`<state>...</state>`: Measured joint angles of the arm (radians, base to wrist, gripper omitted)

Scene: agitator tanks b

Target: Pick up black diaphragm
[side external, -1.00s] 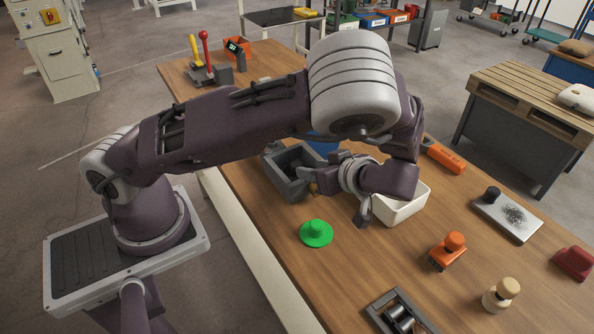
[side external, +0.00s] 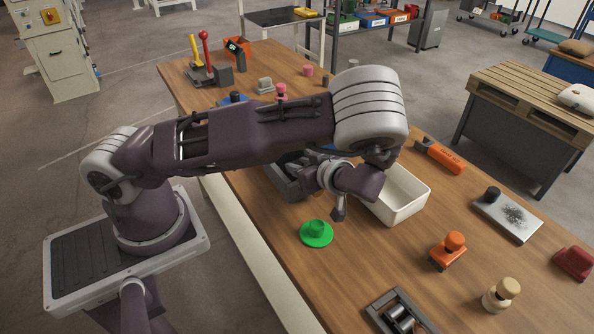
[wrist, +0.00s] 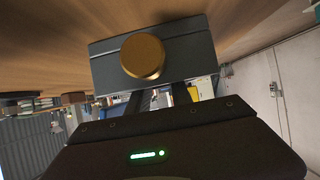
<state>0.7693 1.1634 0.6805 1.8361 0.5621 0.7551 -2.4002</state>
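I cannot clearly make out a black diaphragm in either view. A green disc with a raised centre (side external: 316,233) lies flat on the wooden table. My gripper (side external: 322,188) is tilted above the table, left of the white bin (side external: 404,197) and over the grey open box (side external: 285,182), which it partly hides. In the wrist view, two dark finger pieces (wrist: 164,100) show a gap between them, with nothing seen held. A dark block with a round brass knob (wrist: 144,57) fills the space beyond them.
An orange-handled tool (side external: 440,157), an orange knobbed part (side external: 447,250), a cream knobbed part (side external: 501,295) and a plate with a black knob (side external: 508,214) stand at the right. A roller frame (side external: 401,315) is at the front. Bare wood surrounds the green disc.

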